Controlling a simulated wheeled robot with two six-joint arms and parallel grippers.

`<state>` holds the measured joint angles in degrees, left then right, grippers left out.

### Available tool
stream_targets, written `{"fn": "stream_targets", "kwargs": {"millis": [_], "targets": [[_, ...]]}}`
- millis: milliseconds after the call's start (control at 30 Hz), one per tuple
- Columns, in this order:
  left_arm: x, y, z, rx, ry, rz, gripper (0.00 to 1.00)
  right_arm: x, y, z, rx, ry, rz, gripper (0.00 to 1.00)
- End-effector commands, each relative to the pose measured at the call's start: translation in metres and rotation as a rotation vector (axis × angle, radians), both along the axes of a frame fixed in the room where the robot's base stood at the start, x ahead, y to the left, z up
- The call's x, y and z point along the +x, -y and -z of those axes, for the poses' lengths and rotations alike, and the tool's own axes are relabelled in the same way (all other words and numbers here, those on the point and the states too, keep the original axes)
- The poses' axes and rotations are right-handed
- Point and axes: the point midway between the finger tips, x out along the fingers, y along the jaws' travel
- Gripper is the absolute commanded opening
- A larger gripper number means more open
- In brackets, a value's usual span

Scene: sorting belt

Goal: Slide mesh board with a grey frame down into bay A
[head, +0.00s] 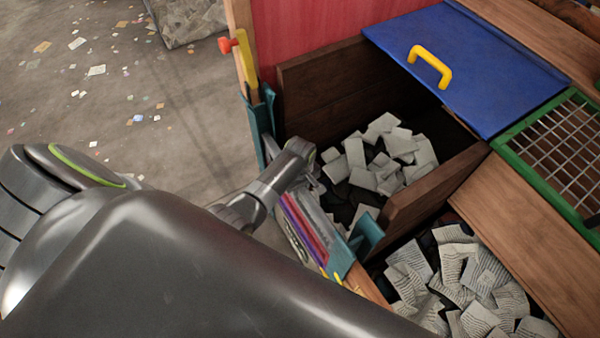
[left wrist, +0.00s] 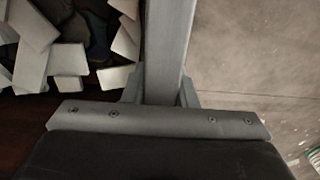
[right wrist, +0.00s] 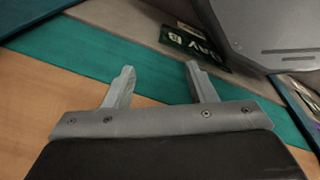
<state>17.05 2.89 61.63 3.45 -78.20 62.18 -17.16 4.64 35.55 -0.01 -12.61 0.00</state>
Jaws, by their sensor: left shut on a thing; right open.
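The grey-framed board (head: 313,213) stands nearly edge-on at the near left side of an open bay, between a far teal guide (head: 262,128) and a near teal guide (head: 367,236). My left gripper (head: 314,184) is shut on it. In the left wrist view its grey frame (left wrist: 170,40) runs straight out from between the fingers; its mesh cannot be made out. How deep it sits in the guides is hidden. My right gripper (right wrist: 160,85) is open and empty over a wood and teal surface. No bay A label is readable.
The open bay holds loose pale tiles (head: 385,160); a lower bay holds crumpled paper (head: 465,280). A blue panel with a yellow handle (head: 430,65) and a green-framed mesh (head: 560,150) lie to the right. A BAY B label (right wrist: 198,45) is near my right gripper. Littered floor is left.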

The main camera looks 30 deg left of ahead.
Motion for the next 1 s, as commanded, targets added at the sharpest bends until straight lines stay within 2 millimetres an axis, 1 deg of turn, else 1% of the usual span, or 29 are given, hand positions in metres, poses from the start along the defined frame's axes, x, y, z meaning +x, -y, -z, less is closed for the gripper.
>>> {"fn": "stream_targets", "kwargs": {"millis": [67, 100, 267, 533, 667, 767, 867, 1000], "targets": [[0.001, 0.0, 0.003, 0.0, 0.002, 0.001, 0.0, 0.0, 0.0, 0.003, 0.0, 0.0, 0.0, 0.51], [0.001, 0.0, 0.002, -0.001, 0.003, 0.001, 0.29, 0.0, 0.0, 0.002, 0.0, 0.0, 0.0, 0.51], [0.001, 0.0, 0.002, 0.0, 0.002, 0.0, 0.5, 0.0, 0.0, 0.002, 0.0, 0.0, 0.0, 0.51], [-0.001, 0.0, 0.003, 0.0, -0.001, 0.0, 0.51, 0.0, 0.0, 0.002, 0.0, 0.0, 0.0, 0.51], [0.0, 0.0, -0.004, -0.001, 0.001, 0.0, 0.51, 0.0, 0.0, 0.0, 0.0, 0.0, 0.0, 0.51], [0.001, 0.0, -0.016, -0.001, 0.003, 0.0, 0.51, 0.0, 0.0, -0.003, 0.001, 0.0, 0.0, 0.51], [0.0, 0.0, -0.032, 0.0, 0.002, 0.0, 0.51, 0.0, -0.001, -0.007, 0.001, 0.0, 0.0, 0.51], [0.001, 0.0, -0.059, 0.0, 0.004, 0.0, 0.51, 0.0, -0.001, -0.01, 0.001, 0.0, 0.001, 0.51]]}}
